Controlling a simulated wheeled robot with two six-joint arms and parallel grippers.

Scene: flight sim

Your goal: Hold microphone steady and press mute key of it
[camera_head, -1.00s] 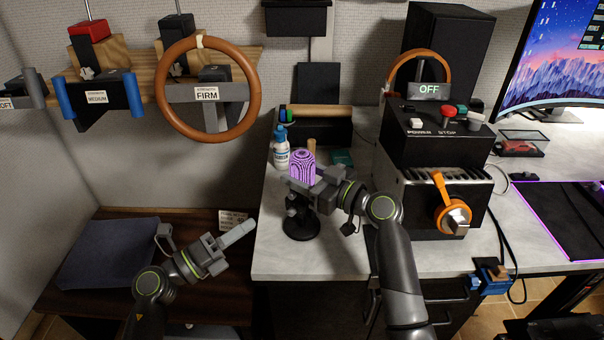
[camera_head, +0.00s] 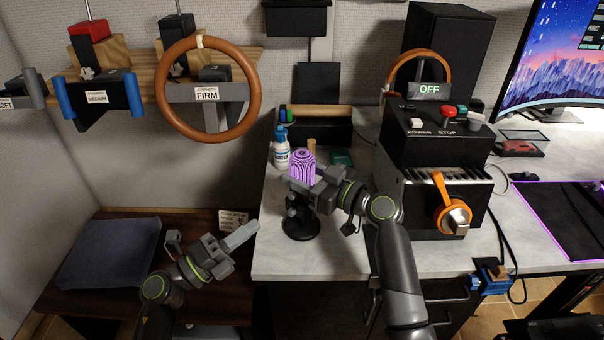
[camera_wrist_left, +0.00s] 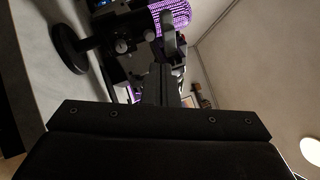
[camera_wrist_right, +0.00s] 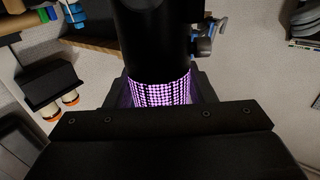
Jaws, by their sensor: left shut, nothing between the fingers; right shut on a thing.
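The microphone has a glowing purple mesh head (camera_head: 302,166) and a dark body on a round black base (camera_head: 301,225), upright near the left edge of the white desk. It shows sideways in the left wrist view (camera_wrist_left: 174,12) and close up in the right wrist view (camera_wrist_right: 165,92). I cannot make out the mute key for certain.
A white spray bottle (camera_head: 281,152) stands just behind the microphone. A black control box (camera_head: 437,140) with an orange lever (camera_head: 446,200) is to the right. A steering wheel (camera_head: 208,88) hangs on the wall at left. A dark cushion (camera_head: 108,252) lies on the lower wooden surface.

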